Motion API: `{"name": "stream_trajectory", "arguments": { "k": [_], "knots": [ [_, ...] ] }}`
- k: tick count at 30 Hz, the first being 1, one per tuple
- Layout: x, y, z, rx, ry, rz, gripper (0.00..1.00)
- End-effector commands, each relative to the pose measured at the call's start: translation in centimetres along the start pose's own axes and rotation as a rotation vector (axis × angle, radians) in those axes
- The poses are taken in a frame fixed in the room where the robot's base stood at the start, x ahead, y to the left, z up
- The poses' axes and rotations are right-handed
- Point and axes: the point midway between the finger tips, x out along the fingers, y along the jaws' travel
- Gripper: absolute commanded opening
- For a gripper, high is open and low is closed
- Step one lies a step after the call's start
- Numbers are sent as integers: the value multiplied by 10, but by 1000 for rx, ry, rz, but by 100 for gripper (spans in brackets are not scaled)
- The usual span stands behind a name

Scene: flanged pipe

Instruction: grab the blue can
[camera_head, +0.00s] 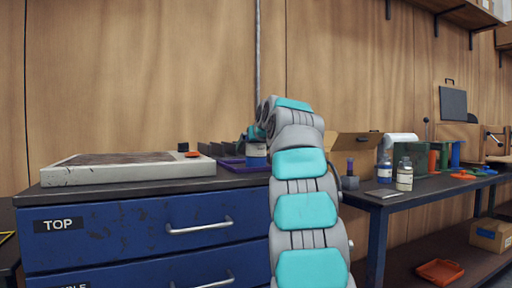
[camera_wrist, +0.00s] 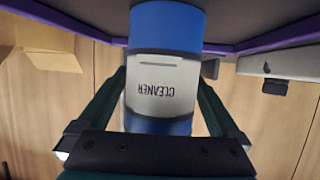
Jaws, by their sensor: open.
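The blue can (camera_wrist: 168,25) fills the middle of the wrist view, which looks upside down. It has a white label reading CLEANER. My gripper (camera_wrist: 160,82) is open, with one dark green finger on each side of the can. A narrow gap shows beside the can near the fingertips, and I cannot tell whether either finger touches it. In the head view the can (camera_head: 256,150) is at the purple tray on the blue cabinet, partly hidden by my arm. My gripper is mostly hidden there.
The purple tray (camera_head: 232,167) lies on the dark cabinet top. A flat pale-framed box (camera_head: 75,176) with a small black and orange item stands left. To the right, a bench holds an open cardboard box (camera_head: 357,146), a white-labelled bottle (camera_head: 404,178) and several coloured parts.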

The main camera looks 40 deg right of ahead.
Motion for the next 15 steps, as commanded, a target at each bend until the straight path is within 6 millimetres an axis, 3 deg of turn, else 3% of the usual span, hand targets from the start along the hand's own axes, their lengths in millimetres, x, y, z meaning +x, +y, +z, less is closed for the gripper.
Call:
{"name": "stream_trajectory", "arguments": {
  "k": [6,15],
  "knots": [
    [0,0,0,0,1,0,100],
    [0,0,0,0,1,0,66]
  ]
}}
